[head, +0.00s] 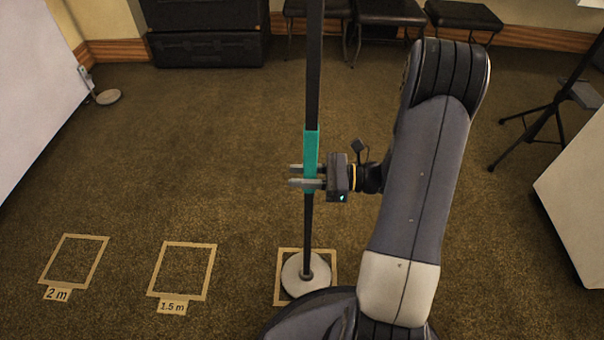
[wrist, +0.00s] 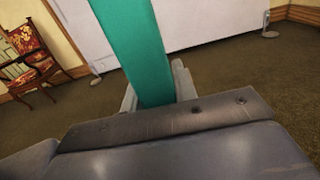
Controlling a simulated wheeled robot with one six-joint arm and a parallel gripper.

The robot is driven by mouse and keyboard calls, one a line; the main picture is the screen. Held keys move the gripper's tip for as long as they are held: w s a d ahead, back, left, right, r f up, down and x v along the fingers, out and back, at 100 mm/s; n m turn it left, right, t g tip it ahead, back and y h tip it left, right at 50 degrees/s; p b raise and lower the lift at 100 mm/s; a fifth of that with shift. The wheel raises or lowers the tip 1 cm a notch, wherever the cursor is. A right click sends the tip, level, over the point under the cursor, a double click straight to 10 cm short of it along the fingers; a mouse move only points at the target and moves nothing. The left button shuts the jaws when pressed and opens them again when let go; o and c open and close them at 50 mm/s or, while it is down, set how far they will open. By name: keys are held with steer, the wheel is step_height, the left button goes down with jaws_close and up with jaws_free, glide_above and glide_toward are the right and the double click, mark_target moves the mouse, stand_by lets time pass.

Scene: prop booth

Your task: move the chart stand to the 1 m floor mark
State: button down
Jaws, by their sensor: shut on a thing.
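The chart stand (head: 314,70) is a dark, roughly upright pole with a teal sleeve (head: 311,148) and a round pale base (head: 293,273). The base appears to sit on the floor inside the rightmost taped square (head: 278,282). No label of that square shows; my own body covers the floor in front of it. My gripper (head: 293,176) is shut on the teal sleeve from the right. In the wrist view, the sleeve (wrist: 136,45) rises between the fingers. The top of the stand is out of view.
Squares labelled 1.5 m (head: 183,270) and 2 m (head: 74,262) lie to the left, both empty. A black trunk (head: 208,45) and dark stools (head: 390,12) stand at the back. A tripod (head: 545,118) and white panel (head: 575,190) are right; another white panel (head: 45,80) is left. The mid-floor is clear.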

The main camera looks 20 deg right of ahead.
steer(key=shift+f, duration=0.1)
steer(key=c, duration=1)
jaws_free()
steer(key=shift+f, duration=0.1)
steer(key=shift+c, duration=0.2)
steer(key=p+v, duration=0.2)
steer(key=v, duration=0.8)
steer(key=shift+s+d, duration=0.15)
steer(key=shift+d, duration=0.25)
steer(key=b+x, duration=0.2)
steer(key=x, duration=0.8)
steer(key=shift+a, duration=0.25)
steer(key=shift+a+r, duration=0.15)
steer(key=shift+r, duration=0.25)
